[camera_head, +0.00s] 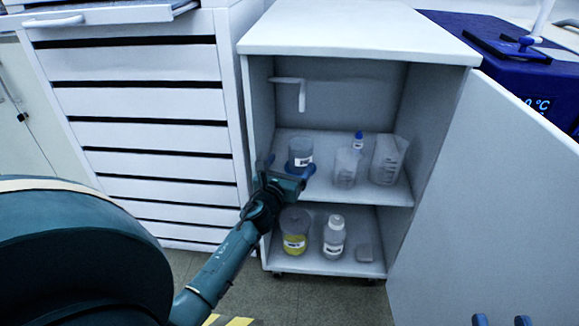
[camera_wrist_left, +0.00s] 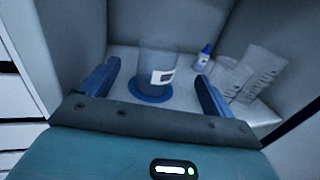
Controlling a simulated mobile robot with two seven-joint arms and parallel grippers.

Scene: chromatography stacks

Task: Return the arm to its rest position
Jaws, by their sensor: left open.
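My left gripper (camera_head: 289,167) reaches in at the upper shelf of the open cabinet and is open. In the left wrist view its two blue fingers (camera_wrist_left: 155,88) stand wide apart. A clear beaker (camera_head: 300,150) with a white label and blue base stands on the shelf ahead of the gripper. It also shows between the fingers in the left wrist view (camera_wrist_left: 158,60), apart from both. My right gripper (camera_head: 502,321) shows only as two blue fingertips, spaced apart at the bottom right edge.
The cabinet (camera_head: 350,32) has its door (camera_head: 490,200) open to the right. More clear beakers (camera_head: 388,160) and a small blue-capped bottle (camera_head: 357,140) share the upper shelf. Below are a yellow-filled container (camera_head: 294,232) and a white-capped bottle (camera_head: 334,238). A drawer unit (camera_head: 140,100) stands left.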

